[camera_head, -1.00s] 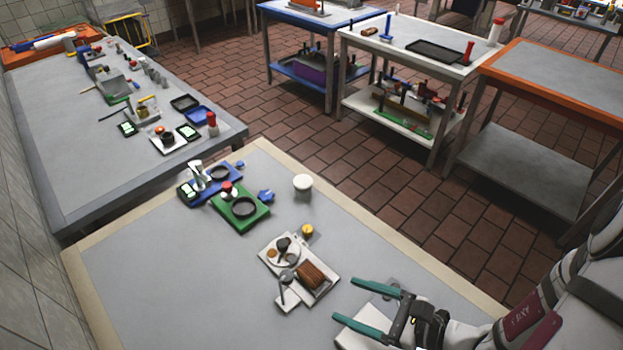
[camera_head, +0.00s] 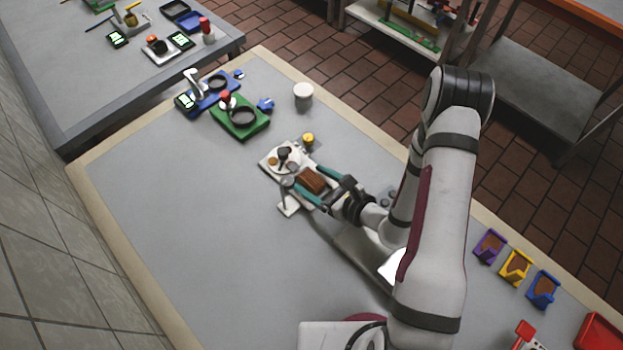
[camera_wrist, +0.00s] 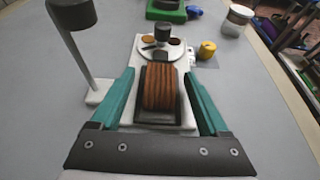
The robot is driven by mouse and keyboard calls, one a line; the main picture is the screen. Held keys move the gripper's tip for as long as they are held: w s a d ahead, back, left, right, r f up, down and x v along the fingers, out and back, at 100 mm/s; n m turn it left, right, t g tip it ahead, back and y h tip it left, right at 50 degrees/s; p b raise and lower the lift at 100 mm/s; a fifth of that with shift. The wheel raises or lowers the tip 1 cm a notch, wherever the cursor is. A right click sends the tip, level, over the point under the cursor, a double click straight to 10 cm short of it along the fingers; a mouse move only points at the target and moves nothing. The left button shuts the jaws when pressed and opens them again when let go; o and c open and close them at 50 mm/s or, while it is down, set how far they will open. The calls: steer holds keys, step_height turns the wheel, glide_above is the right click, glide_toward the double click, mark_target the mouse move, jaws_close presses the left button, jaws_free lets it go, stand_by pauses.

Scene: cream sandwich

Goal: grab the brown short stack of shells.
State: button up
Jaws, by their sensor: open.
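The brown short stack of shells (camera_head: 312,180) lies in a dark holder on a pale board (camera_head: 267,165) in the middle of the table. In the wrist view the stack (camera_wrist: 160,88) shows as a row of ridged brown shells. My gripper (camera_head: 305,185) is open, with its two teal fingers one on each side of the stack. In the wrist view the fingers of my gripper (camera_wrist: 161,95) flank the holder, with a gap on both sides. Nothing is held.
Behind the stack is a round plate (camera_wrist: 160,48) with small brown items. A dark-headed post (camera_wrist: 85,60) stands close at the left. A yellow pot (camera_wrist: 207,50) is at the right. Purple, yellow and blue holders (camera_head: 516,267) line the table's right edge. The left table area is clear.

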steer(key=shift+w, duration=0.1)
jaws_close()
stand_by(0.3)
